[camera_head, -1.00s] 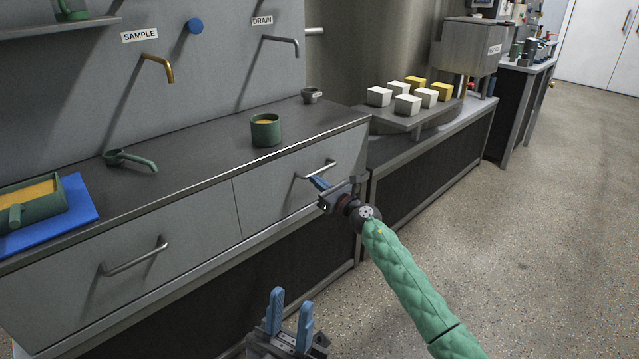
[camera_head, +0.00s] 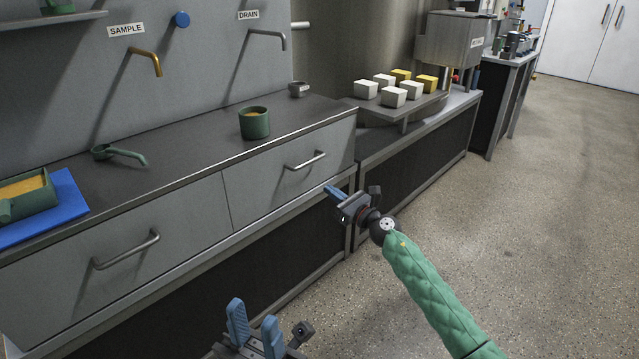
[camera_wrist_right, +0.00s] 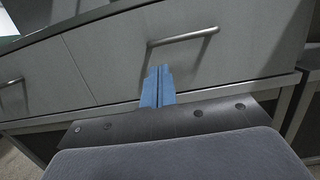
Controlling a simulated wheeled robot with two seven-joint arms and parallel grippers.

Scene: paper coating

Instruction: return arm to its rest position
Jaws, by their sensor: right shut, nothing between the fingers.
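My right arm, in a green quilted sleeve, reaches in from the lower right of the head view. Its gripper (camera_head: 334,192) is in front of the right drawer's lower edge, apart from the drawer handle (camera_head: 305,161). In the right wrist view its blue fingers (camera_wrist_right: 158,86) are together with nothing between them, and the drawer handle (camera_wrist_right: 183,37) shows beyond them. My left gripper (camera_head: 254,330) is at the bottom of the head view. Its two blue fingers stand apart and no object shows between them.
The counter holds a green cup (camera_head: 254,124), a small grey cup (camera_head: 298,90), a green ladle (camera_head: 120,154) and a green tray of orange liquid (camera_head: 48,195) on a blue mat (camera_head: 72,203). White and yellow blocks (camera_head: 394,97) stand on a platform behind. Floor (camera_head: 540,200) at right is clear.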

